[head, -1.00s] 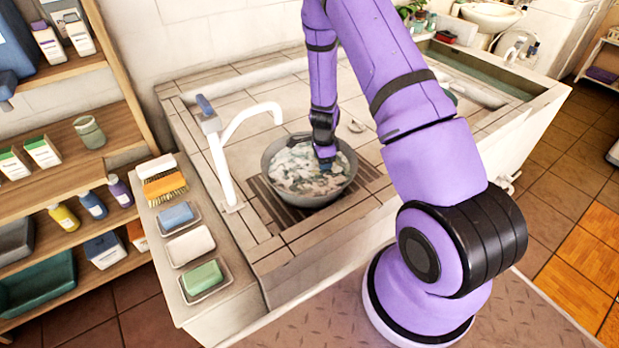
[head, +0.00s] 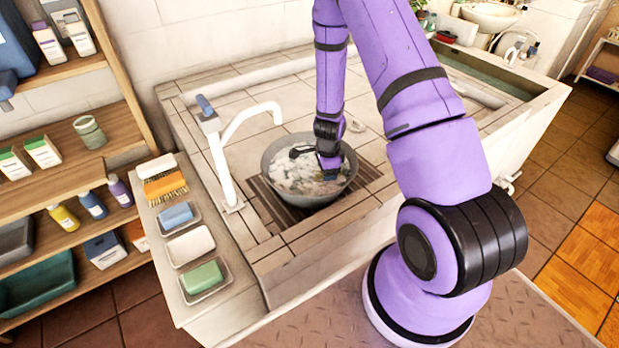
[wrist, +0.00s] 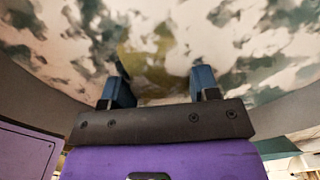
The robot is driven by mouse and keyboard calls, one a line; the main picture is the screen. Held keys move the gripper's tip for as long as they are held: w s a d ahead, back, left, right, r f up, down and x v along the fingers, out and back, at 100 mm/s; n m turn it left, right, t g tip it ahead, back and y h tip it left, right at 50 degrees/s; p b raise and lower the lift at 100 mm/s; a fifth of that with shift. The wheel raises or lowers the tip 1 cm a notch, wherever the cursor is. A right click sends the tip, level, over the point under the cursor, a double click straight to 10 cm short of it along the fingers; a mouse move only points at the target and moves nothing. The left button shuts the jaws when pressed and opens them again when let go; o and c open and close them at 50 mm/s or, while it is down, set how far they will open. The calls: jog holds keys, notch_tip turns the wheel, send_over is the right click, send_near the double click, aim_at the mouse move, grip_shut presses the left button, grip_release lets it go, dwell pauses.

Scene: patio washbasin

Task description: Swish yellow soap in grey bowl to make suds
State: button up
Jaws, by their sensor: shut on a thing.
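The grey bowl (head: 312,200) stands on a dark slatted rack in the washbasin, under the white tap. Whitish suds (head: 290,178) with dark greenish gaps cover the water in it; they also fill the top of the wrist view (wrist: 240,40). My gripper (head: 329,168) points down into the bowl at its right side. In the wrist view its two blue fingers (wrist: 160,86) stand apart, at the suds. The yellow soap (wrist: 147,52) shows as a blurred yellowish patch between and beyond the fingertips, partly veiled by suds. The gripper is shut on it. The head view hides the soap.
The white tap (head: 222,160) rises left of the bowl. A ledge at the left holds a brush (head: 165,187), blue soap (head: 176,215), white soap (head: 190,245) and green soap (head: 202,278) on dishes. Shelves with bottles stand farther left. Bare tiles lie behind the bowl.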

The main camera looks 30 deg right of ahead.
jog(key=shift+w+d, duration=0.3)
jog(key=shift+w, duration=0.6)
jog(key=shift+w+d, duration=0.35)
jog(key=shift+w, duration=0.5)
jog(key=shift+w+d, duration=0.3)
jog(key=shift+w, duration=0.6)
jog(key=shift+s+a, duration=0.35)
jog(key=shift+s, duration=0.6)
jog(key=shift+s+a, duration=0.3)
jog(key=shift+s, duration=0.65)
jog(key=shift+s+a, duration=0.35)
jog(key=shift+s, duration=0.6)
jog(key=shift+w+d, duration=0.2)
jog(key=shift+w, duration=0.5)
jog(key=shift+w+d, duration=0.2)
jog(key=shift+w, duration=0.5)
notch_tip(320, 180, up, 12)
jog(key=shift+r, duration=0.15)
jog(key=shift+s, duration=0.1)
